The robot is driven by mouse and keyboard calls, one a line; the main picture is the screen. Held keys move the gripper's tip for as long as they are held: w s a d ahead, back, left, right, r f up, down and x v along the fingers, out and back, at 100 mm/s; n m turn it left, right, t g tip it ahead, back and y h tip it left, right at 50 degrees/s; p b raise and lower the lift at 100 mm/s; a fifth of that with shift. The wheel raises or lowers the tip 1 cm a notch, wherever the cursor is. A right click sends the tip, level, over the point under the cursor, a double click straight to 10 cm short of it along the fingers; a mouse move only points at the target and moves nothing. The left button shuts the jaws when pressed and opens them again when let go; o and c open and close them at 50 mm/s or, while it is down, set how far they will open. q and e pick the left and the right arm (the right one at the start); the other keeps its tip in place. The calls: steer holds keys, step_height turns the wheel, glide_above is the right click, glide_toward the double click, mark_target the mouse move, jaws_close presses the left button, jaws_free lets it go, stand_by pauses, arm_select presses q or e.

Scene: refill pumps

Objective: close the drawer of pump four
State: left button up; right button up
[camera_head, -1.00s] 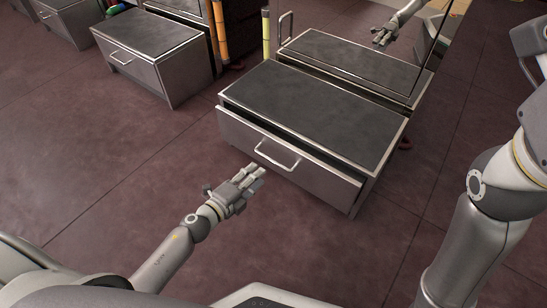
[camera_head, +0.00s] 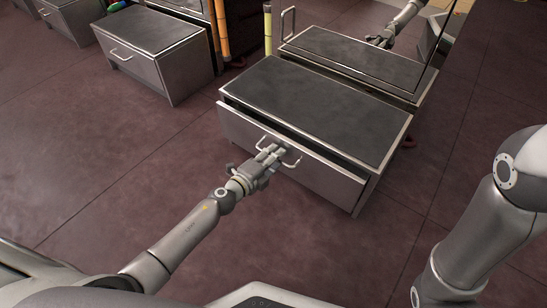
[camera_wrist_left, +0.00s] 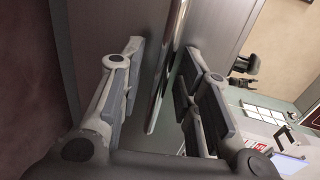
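The drawer (camera_head: 325,183) of the grey metal pump cabinet (camera_head: 318,105) in the middle stands slightly open, with a dark gap along its top edge. Its front carries a bar handle (camera_head: 293,161), partly hidden by my gripper. My left gripper (camera_head: 270,153) is at this handle, in front of the drawer. In the left wrist view its two fingers (camera_wrist_left: 157,85) are apart, with the metal handle bar (camera_wrist_left: 168,70) between them. Contact with the bar is not clear. My right arm is at the right edge of the head view; its gripper is out of view. No number shows on the pump.
A glossy panel behind the cabinet mirrors it and my gripper. Another cabinet (camera_head: 150,52) with a shut drawer stands at upper left. A yellow post (camera_head: 267,30) and an orange post (camera_head: 221,30) stand between them. The floor in front is clear.

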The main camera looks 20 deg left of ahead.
arm_select(q)
steer(key=c, duration=0.6)
jaws_close()
steer(key=x, duration=0.4)
steer(key=shift+w+r, duration=0.1)
steer(key=shift+r, duration=0.35)
steer(key=o, duration=0.6)
jaws_free()
steer(key=shift+w+d, duration=0.1)
